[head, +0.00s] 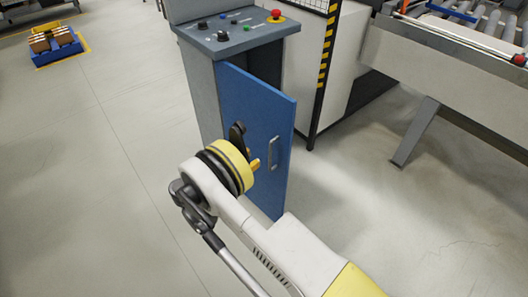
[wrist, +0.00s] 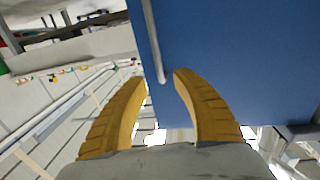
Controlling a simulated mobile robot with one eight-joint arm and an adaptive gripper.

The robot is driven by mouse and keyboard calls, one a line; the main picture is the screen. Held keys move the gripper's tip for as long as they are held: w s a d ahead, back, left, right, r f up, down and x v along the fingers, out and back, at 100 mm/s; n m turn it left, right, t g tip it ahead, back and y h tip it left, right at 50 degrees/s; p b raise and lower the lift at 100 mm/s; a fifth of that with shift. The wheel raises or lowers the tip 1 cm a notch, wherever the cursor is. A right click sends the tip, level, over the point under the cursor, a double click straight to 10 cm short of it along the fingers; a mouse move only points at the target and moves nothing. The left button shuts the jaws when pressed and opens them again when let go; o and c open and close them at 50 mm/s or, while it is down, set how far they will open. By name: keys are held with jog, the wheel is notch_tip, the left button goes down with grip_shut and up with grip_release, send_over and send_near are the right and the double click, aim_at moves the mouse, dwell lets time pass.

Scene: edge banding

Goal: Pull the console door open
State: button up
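The grey console (head: 203,85) stands at the top middle of the head view. Its blue door (head: 240,105) stands partly open, swung out from the left side of the front, with the dark inside showing above it. A grey bar handle (head: 273,153) is on the door's face near its free edge. My gripper (head: 255,165) is close to the handle, in front of the door. In the wrist view its two yellow fingers (wrist: 160,78) are spread apart, and the lower end of the handle (wrist: 153,40) appears between their tips. I cannot tell whether they touch it.
A black post with yellow stripes (head: 325,55) and a white cabinet (head: 305,55) stand right of the console. A roller conveyor (head: 440,60) with a slanted leg is at the upper right.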

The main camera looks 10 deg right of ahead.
jog(key=shift+v, duration=1.75)
